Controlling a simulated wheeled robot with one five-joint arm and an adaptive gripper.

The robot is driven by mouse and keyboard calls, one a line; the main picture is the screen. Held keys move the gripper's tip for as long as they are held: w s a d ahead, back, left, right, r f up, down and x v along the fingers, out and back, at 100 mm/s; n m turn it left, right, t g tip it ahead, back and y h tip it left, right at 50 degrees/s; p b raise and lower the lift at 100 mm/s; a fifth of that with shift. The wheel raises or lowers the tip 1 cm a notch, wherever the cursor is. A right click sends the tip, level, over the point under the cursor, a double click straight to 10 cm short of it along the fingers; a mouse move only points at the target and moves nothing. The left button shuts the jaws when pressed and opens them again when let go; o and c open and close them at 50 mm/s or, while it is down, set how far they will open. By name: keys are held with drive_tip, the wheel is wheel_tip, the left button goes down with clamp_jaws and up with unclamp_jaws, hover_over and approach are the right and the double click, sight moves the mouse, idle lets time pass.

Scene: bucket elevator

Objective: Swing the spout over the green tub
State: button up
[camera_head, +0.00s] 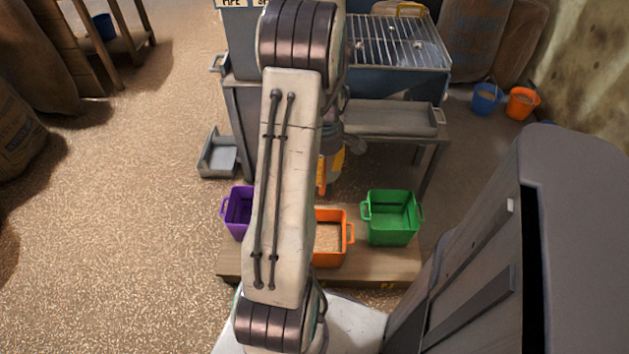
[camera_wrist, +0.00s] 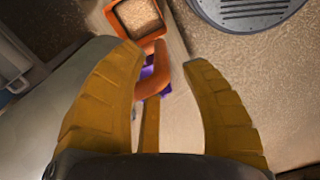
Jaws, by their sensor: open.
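The green tub (camera_head: 391,218) stands on the right of a low wooden platform, with no grain visible in it. The orange tub (camera_head: 347,240) beside it holds grain; it also shows at the top of the wrist view (camera_wrist: 110,18). The purple tub (camera_head: 238,212) is on the left, partly behind my arm. My gripper (camera_wrist: 163,56) is open, its two yellow fingers apart. A curved orange piece (camera_wrist: 176,78) lies between and beyond the fingertips; I cannot tell if it belongs to the spout or touches a finger. The spout is not clearly visible in the head view, where my arm covers the middle.
The machine's bench (camera_head: 400,122) and wire grating (camera_head: 395,42) stand behind the tubs. A grey tray (camera_head: 218,155) lies on the floor at left. A blue bucket (camera_head: 486,99) and an orange bucket (camera_head: 522,103) stand at back right. Open floor lies to the left.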

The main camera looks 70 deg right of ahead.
drive_tip(key=shift+f+b, duration=0.5)
drive_tip(key=shift+f, duration=2.65)
clamp_jaws()
